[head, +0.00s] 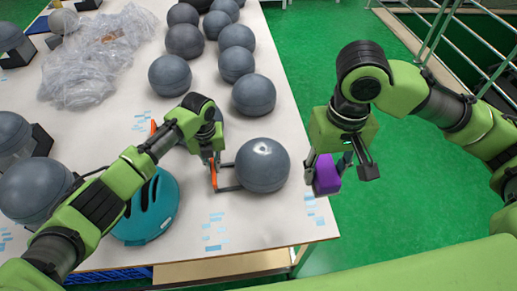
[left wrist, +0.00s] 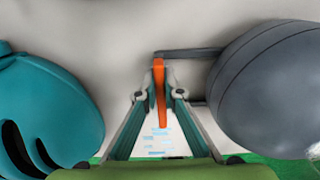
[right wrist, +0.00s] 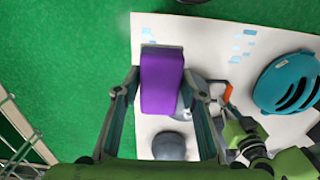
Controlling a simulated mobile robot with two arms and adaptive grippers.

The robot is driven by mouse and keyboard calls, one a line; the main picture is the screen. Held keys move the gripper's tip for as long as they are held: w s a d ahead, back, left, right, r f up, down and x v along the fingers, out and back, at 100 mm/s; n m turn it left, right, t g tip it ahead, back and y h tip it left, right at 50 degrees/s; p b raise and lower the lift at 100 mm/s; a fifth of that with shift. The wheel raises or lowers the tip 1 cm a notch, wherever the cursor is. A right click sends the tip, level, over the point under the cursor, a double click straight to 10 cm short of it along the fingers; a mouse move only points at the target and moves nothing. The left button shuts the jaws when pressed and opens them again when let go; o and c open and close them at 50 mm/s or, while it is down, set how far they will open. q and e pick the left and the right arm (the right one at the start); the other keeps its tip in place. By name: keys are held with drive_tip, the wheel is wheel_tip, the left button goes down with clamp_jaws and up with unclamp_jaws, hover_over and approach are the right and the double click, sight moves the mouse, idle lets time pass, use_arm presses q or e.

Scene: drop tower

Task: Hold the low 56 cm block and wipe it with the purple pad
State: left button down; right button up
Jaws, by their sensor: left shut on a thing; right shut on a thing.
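The low 56 cm block looks like a smooth grey ball (head: 262,165) near the front right of the white table. A dark bracket with an upright orange handle (head: 213,174) joins its left side. My left gripper (head: 211,160) is shut on this handle; the handle (left wrist: 159,92) stands between its fingers in the left wrist view, with the ball (left wrist: 270,90) at right. My right gripper (head: 340,165) is shut on the purple pad (head: 326,175), just right of the ball and apart from it. The pad (right wrist: 161,80) hides part of the block in the right wrist view.
A teal helmet (head: 148,210) lies close left of my left gripper. Several other grey balls (head: 254,95) stand behind, and more at left. Clear plastic wrap (head: 95,65) lies at the back left. The table's right edge is near; green floor (head: 400,210) is beyond.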

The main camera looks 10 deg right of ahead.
drive_tip(key=shift+w, duration=0.15)
drive_tip(key=w+a+f, duration=0.2)
drive_tip(key=w+a, duration=0.3)
drive_tip(key=w, duration=0.6)
drive_tip(key=w+a+f, duration=0.2)
drive_tip(key=w+a, duration=0.3)
drive_tip(key=w, duration=0.5)
drive_tip(key=shift+w+a+f, duration=0.1)
drive_tip(key=shift+w+f, duration=0.05)
drive_tip(key=shift+f, duration=2.3)
drive_tip(key=shift+f, duration=0.9)
